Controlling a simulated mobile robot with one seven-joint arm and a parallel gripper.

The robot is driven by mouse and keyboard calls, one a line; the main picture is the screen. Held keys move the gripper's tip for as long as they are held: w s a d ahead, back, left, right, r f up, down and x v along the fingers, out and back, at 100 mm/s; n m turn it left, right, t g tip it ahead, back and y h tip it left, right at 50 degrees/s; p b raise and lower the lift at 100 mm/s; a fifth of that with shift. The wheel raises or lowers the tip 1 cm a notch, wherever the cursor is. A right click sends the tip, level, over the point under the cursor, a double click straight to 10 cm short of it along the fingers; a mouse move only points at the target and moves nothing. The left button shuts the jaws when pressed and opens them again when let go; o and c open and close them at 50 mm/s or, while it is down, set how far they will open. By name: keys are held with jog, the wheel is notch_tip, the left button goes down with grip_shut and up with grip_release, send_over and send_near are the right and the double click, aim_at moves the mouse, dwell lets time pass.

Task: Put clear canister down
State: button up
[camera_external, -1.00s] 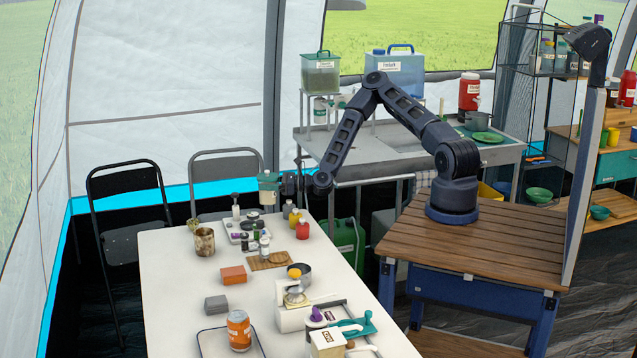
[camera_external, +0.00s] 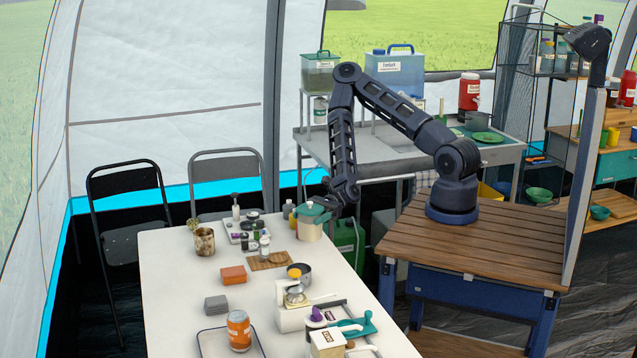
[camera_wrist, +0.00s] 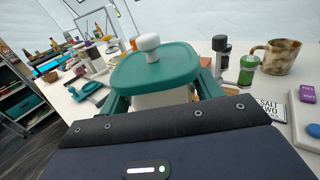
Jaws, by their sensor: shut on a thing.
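The canister (camera_external: 310,228) has a pale body and a flat teal lid. It is upright at the far right edge of the white table (camera_external: 180,280). My gripper (camera_external: 322,207) is shut on it from the right side. In the wrist view, the teal lid (camera_wrist: 155,68) with its white knob (camera_wrist: 149,46) fills the middle, and the pale body (camera_wrist: 165,99) shows below it, mostly hidden by my gripper. I cannot tell whether the canister's base touches the table.
A speckled mug (camera_external: 204,241) stands farther left.

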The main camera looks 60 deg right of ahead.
jog(key=s+a+n+g, duration=0.2)
jog(key=s+g, duration=0.1)
jog(key=s, duration=0.3)
jog(key=shift+s+d+f, duration=0.1)
jog(key=shift+s+f, duration=0.05)
jog(key=shift+f, duration=1.7)
jog(key=shift+s+d+f, duration=0.1)
jog(key=shift+f, duration=1.7)
jog(key=shift+f, duration=0.1)
jog(key=o, duration=1.3)
jog(key=shift+d, duration=0.1)
jog(key=shift+d, duration=3.7)
